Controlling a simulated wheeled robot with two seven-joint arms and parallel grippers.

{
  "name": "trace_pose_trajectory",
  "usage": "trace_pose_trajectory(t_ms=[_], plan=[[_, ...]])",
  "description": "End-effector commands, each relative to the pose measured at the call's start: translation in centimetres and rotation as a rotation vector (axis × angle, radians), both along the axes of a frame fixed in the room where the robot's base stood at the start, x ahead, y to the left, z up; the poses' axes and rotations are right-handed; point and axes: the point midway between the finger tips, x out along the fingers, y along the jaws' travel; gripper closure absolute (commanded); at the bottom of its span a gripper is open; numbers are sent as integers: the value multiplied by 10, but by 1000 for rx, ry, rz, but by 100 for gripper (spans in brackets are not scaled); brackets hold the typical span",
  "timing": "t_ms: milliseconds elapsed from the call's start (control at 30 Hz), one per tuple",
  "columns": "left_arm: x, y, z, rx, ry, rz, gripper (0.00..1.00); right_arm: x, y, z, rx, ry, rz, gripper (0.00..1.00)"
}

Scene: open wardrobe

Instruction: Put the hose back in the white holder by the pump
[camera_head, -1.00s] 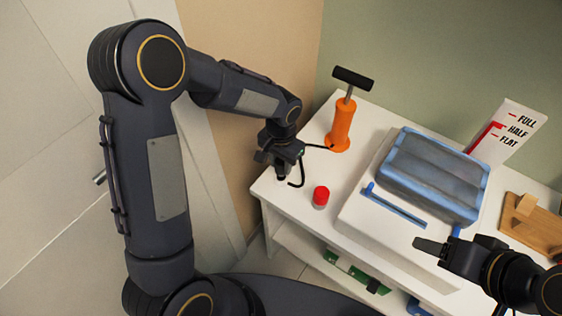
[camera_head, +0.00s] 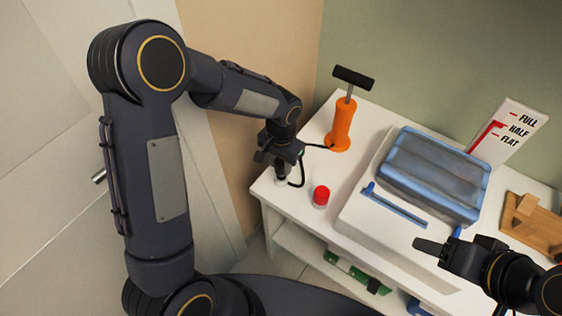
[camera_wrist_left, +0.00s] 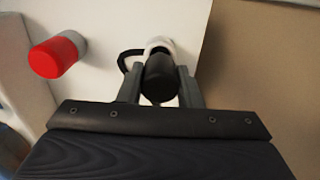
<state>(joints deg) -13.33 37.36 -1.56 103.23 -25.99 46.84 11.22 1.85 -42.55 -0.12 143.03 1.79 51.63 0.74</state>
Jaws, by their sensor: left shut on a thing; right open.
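The orange pump (camera_head: 341,126) with its black T-handle stands upright near the back left of the white cabinet top. A thin black hose (camera_head: 302,171) runs from the pump base and loops to my left gripper (camera_head: 280,172). In the left wrist view, my left gripper (camera_wrist_left: 160,82) is shut on the hose's thick black end (camera_wrist_left: 160,76). The white holder (camera_wrist_left: 159,42) shows as a round rim just beyond that end. The end overlaps the rim in view; how deep it sits inside is hidden. My right gripper (camera_head: 432,247) is open and empty at the lower right.
A red-capped small container (camera_head: 321,196) stands right of my left gripper. A FULL/HALF/FLAT sign (camera_head: 508,130) and a wooden piece (camera_head: 531,226) are further right.

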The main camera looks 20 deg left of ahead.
Motion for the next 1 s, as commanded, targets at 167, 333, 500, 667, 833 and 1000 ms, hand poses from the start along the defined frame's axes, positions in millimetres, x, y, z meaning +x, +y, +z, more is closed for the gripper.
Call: trace_pose_trajectory(t_ms=[167,333,500,667,833,1000], plan=[[0,0,-6,0,0,0,96,0,0,-5,0,0,0,43],[0,0,-10,0,1,-1,96,0,0,-9,0,0,0,43],[0,0,-15,0,1,-1,96,0,0,-12,0,0,0,43],[0,0,-19,0,1,-1,96,0,0,-16,0,0,0,43],[0,0,-23,0,1,0,96,0,0,-19,0,0,0,43],[0,0,-27,0,1,0,96,0,0,-23,0,0,0,43]])
